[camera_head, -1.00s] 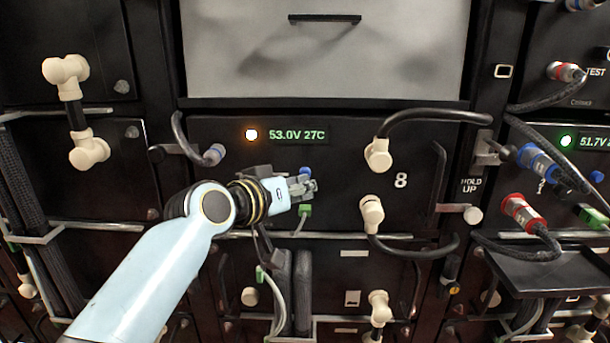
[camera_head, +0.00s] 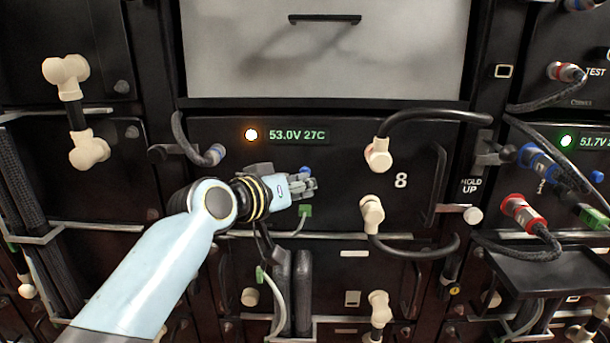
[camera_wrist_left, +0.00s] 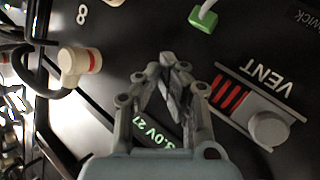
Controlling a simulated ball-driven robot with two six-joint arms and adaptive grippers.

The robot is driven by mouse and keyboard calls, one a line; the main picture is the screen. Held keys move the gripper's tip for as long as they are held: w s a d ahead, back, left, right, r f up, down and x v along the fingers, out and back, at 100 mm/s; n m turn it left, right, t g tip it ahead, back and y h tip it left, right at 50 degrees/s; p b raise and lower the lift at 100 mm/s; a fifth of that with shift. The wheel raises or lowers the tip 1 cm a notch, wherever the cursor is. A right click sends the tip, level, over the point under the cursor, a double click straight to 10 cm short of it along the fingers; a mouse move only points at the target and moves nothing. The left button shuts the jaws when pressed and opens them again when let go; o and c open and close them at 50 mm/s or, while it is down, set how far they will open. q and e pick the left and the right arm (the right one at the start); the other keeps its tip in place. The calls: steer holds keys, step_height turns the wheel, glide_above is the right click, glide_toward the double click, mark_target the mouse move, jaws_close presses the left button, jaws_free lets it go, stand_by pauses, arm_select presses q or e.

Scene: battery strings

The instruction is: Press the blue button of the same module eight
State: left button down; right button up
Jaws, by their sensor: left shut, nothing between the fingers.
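Module eight (camera_head: 345,210) is a black front marked with a white 8 (camera_head: 400,180). Its display (camera_head: 297,134) reads 53.0V 27C beside a lit orange lamp (camera_head: 251,134). The small blue button (camera_head: 305,170) shows just above my left gripper (camera_head: 311,187) in the head view. My left gripper is shut and empty, with its tips close to the panel just below the button; contact cannot be told. In the left wrist view the shut fingers (camera_wrist_left: 168,62) point at the panel, and no blue button can be seen there. My right gripper is not in view.
A green plug (camera_head: 305,210) with a grey cable is just below the gripper. Cream elbow connectors (camera_head: 378,154) and black cables are to the right. A VENT slider with a grey knob (camera_wrist_left: 268,128) lies beside the fingers in the wrist view. A grey drawer (camera_head: 325,60) is above.

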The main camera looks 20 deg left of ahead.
arm_select(q)
steer(key=shift+s+d+p, duration=0.3)
steer(key=shift+s+p, duration=0.2)
steer(key=shift+s, duration=0.45)
steer(key=shift+s, duration=0.1)
steer(key=s, duration=0.2)
steer(key=s+d+p, duration=0.1)
steer(key=s, duration=0.1)
steer(key=shift+s+d, duration=0.2)
steer(key=shift+s, duration=0.1)
